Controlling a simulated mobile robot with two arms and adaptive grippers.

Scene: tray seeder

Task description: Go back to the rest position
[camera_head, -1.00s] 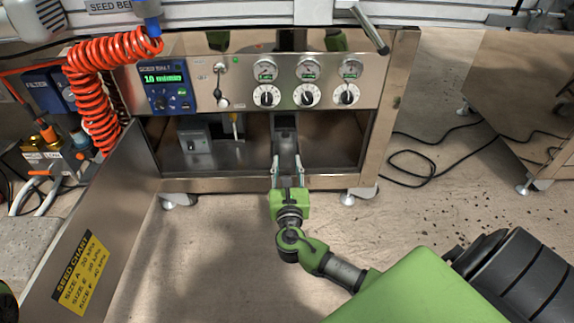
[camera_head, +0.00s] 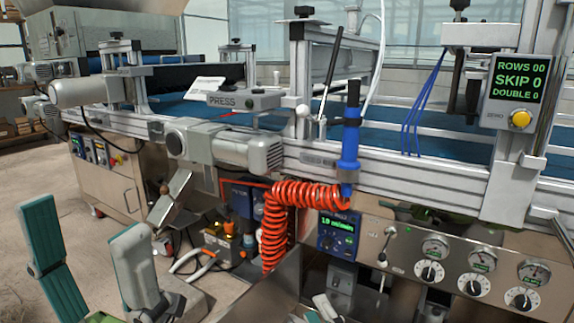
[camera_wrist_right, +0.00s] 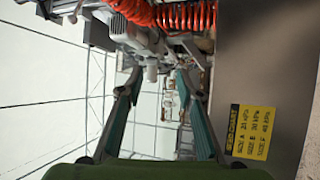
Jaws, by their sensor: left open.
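My left gripper (camera_head: 86,222) shows large at the lower left of the head view. Its two teal-and-grey fingers point up and stand wide apart with nothing between them. My right gripper (camera_wrist_right: 160,85) fills the middle of the right wrist view. Its two fingers are apart and I see nothing held between them. In the head view only pale finger parts of it (camera_head: 325,306) seem to show at the bottom edge, in front of the machine's lower front.
The seeder's control panel (camera_head: 470,265) with gauges and knobs is at the lower right. An orange coiled hose (camera_head: 275,225) hangs beside it. A metal plate with a yellow seed chart (camera_wrist_right: 252,132) is close on the right in the wrist view. Open floor (camera_head: 30,180) lies at the left.

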